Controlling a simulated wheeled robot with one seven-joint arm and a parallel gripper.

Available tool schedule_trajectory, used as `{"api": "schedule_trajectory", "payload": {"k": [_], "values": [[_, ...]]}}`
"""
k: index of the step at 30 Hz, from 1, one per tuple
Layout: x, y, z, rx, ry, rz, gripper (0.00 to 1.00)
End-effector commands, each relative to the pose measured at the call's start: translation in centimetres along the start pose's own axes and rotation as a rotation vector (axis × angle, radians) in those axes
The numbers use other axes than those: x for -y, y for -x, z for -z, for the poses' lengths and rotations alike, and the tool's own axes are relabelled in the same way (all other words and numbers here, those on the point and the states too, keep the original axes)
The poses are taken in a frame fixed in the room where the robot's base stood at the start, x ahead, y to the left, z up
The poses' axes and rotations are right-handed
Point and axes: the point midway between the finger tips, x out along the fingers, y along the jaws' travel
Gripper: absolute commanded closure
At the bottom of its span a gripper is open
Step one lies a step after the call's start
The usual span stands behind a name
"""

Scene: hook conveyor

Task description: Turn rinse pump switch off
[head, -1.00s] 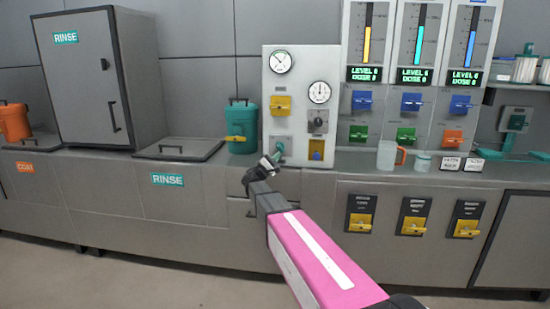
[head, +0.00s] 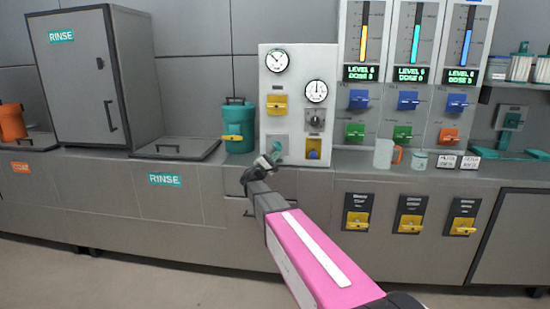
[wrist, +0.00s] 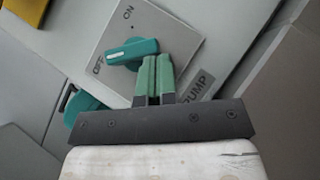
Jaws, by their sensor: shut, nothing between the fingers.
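The rinse pump switch is a teal rotary knob (wrist: 133,52) on a grey plate (wrist: 112,28) marked ON and OFF, with "PUMP" lettering beside it. In the wrist view the knob's handle lies toward the OFF mark and away from the ON mark. In the head view the switch (head: 278,150) is small, at the lower left of the pale gauge panel. My gripper (wrist: 154,78) is shut and empty, its green fingers right beside the knob's near end. Whether they touch it I cannot tell. It also shows in the head view (head: 267,164) in front of the switch.
The gauge panel (head: 297,130) also carries a yellow switch (head: 277,105), a black knob (head: 315,120) and a small blue-and-yellow switch (head: 313,150). A teal container (head: 238,125) stands close on the left. A clear jug (head: 384,154) stands to the right on the counter.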

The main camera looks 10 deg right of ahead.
Motion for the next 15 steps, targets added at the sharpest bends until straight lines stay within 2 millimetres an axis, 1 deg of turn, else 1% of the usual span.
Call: {"api": "schedule_trajectory", "payload": {"k": [5,8,15], "values": [[0.4,0.9,1.6,-0.002,0.001,0.0,1.0],[0.8,1.8,3.0,0.0,0.002,0.001,1.0],[1.1,6.9,2.7,0.0,0.001,0.0,1.0]]}}
